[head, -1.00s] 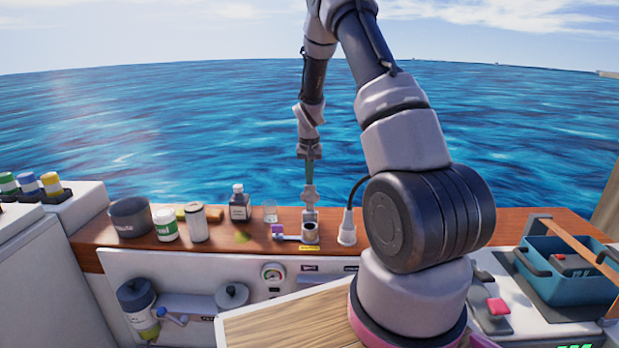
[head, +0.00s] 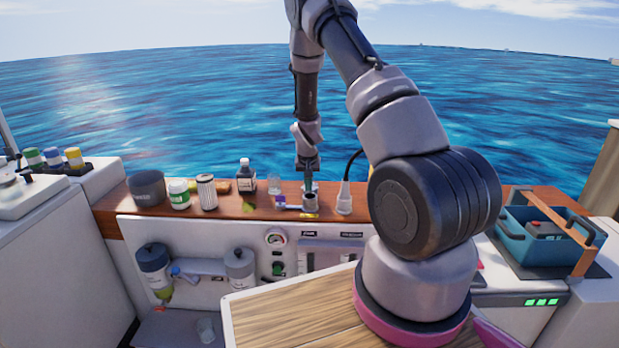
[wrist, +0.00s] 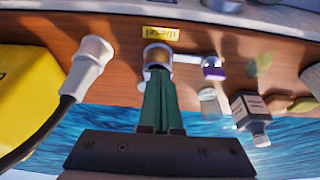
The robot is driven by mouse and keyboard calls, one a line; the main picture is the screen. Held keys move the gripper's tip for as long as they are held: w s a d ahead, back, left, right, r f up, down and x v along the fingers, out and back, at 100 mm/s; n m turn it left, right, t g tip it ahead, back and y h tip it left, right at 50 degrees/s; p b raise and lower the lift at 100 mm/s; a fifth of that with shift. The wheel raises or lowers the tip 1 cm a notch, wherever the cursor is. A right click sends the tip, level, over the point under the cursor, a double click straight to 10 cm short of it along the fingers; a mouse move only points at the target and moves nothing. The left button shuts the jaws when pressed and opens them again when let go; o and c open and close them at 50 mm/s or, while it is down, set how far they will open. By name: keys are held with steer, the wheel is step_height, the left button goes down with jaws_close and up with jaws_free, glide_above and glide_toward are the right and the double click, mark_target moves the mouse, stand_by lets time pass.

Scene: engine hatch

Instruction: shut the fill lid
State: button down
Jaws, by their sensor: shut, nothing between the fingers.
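The fill neck (head: 310,201) is a short round fitting on the wooden ledge behind a small yellow label. It also shows in the wrist view (wrist: 157,54). A pale bar runs from it to a purple-ended piece (head: 280,201), seen in the wrist view (wrist: 213,68), which looks like the fill lid swung out to the side. My gripper (head: 308,187) points down at the neck. In the wrist view its green fingers (wrist: 159,72) are together and empty, with the tips at or just over the neck. I cannot tell whether they touch it.
A white fitting with a black cable (head: 345,198) stands right of the neck. A dark bottle (head: 246,176), a glass (head: 274,184), a ribbed canister (head: 207,192), a green-labelled jar (head: 179,194) and a dark pot (head: 147,187) stand left. A yellow object (wrist: 22,95) shows in the wrist view.

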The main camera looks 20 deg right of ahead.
steer(key=shift+t+h, duration=0.3)
steer(key=shift+t, duration=0.4)
steer(key=shift+s+a+f, duration=0.1)
steer(key=shift+s+f, duration=0.2)
steer(key=shift+f, duration=0.75)
steer(key=shift+s+a+f, duration=0.15)
steer(key=shift+s+f, duration=0.1)
steer(key=shift+f, duration=0.75)
steer(key=shift+s+a+f, duration=0.1)
steer(key=shift+s+f, duration=0.2)
steer(key=shift+f, duration=0.75)
